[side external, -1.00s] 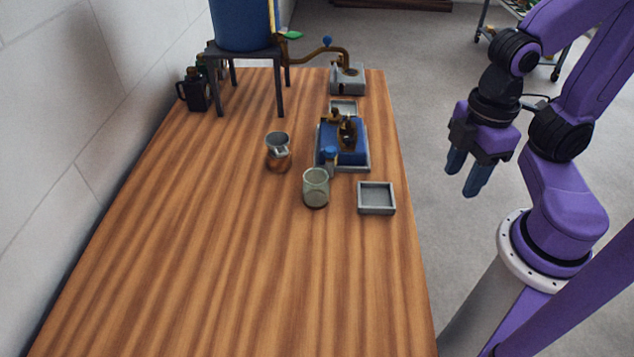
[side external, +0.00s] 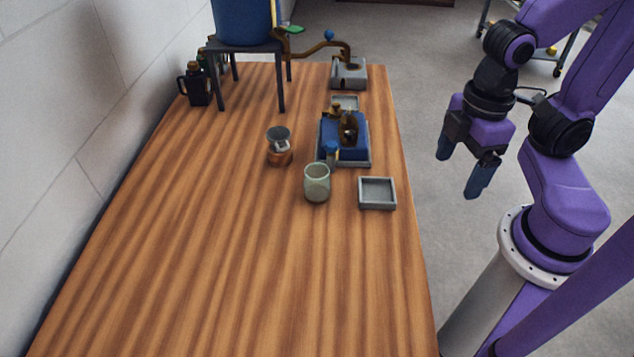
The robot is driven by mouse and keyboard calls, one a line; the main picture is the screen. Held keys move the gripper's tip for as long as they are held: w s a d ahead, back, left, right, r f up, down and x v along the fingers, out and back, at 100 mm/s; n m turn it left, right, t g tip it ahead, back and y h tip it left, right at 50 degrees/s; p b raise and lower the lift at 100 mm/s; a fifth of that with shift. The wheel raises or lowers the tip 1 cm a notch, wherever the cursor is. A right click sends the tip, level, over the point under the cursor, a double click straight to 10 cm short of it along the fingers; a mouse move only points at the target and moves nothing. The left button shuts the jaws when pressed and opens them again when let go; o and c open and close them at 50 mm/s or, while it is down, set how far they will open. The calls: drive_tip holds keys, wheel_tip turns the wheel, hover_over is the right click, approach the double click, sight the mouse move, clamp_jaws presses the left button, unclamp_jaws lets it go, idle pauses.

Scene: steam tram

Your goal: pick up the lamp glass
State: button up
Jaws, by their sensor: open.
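The lamp glass appears to be the pale greenish, see-through cylinder (side external: 317,184) standing upright on the wooden table, near the middle. My gripper (side external: 462,173) is open and empty. It hangs to the right of the table, beyond its right edge and well apart from the glass. Its two blue fingers point down.
A square grey tray (side external: 377,193) lies just right of the glass. A blue and brass device (side external: 345,136) stands behind it. A copper-and-grey cup (side external: 279,146) is at its left. A blue tank (side external: 243,22) on a dark stand is at the back. The table's front is clear.

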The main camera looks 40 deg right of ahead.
drive_tip(key=w+a+r+m, duration=0.1)
drive_tip(key=w+a+m, duration=0.4)
drive_tip(key=w, duration=0.8)
drive_tip(key=m, duration=0.3)
hover_over(317, 180)
drive_tip(key=w+d, duration=0.2)
wheel_tip(317, 180, down, 18)
drive_tip(key=shift+a+r, duration=0.1)
drive_tip(key=shift+r, duration=0.15)
drive_tip(key=shift+c, duration=0.4)
drive_tip(key=c, duration=1)
drive_tip(key=shift+c, duration=0.2)
drive_tip(key=shift+r, duration=0.2)
